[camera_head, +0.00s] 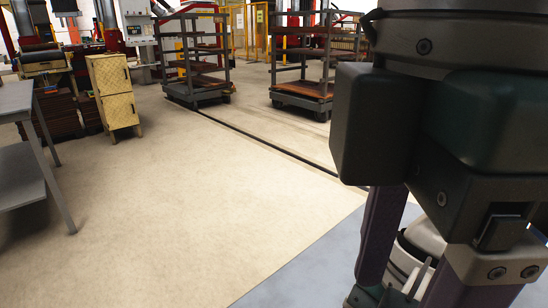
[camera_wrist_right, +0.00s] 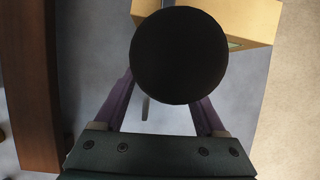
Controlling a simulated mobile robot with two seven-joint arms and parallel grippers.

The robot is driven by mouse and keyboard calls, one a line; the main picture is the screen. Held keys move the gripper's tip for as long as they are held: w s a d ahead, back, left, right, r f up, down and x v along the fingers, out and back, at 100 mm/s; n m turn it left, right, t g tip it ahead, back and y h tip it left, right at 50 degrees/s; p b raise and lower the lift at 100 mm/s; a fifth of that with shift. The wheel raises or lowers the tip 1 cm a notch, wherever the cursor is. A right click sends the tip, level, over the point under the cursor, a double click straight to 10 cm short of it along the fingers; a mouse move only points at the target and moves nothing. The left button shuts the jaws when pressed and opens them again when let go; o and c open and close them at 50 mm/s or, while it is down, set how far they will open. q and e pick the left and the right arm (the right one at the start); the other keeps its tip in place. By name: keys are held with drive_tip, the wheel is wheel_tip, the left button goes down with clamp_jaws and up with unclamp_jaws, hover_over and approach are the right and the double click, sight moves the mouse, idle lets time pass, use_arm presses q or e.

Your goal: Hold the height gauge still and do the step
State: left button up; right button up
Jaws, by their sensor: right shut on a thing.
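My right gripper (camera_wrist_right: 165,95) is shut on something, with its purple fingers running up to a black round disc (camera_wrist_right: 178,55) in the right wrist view. The disc hides the fingertips and the grip itself. I cannot tell whether these are parts of the height gauge. In the head view my right arm fills the right side, its gripper (camera_head: 405,290) pointing down at the lower edge. My left gripper is not in view.
In the right wrist view a tan block (camera_wrist_right: 252,20) lies behind the disc, and a brown beam (camera_wrist_right: 36,90) runs down the left. In the head view a grey table (camera_head: 15,100), a yellow cabinet (camera_head: 115,92) and rack carts (camera_head: 195,75) stand around open floor.

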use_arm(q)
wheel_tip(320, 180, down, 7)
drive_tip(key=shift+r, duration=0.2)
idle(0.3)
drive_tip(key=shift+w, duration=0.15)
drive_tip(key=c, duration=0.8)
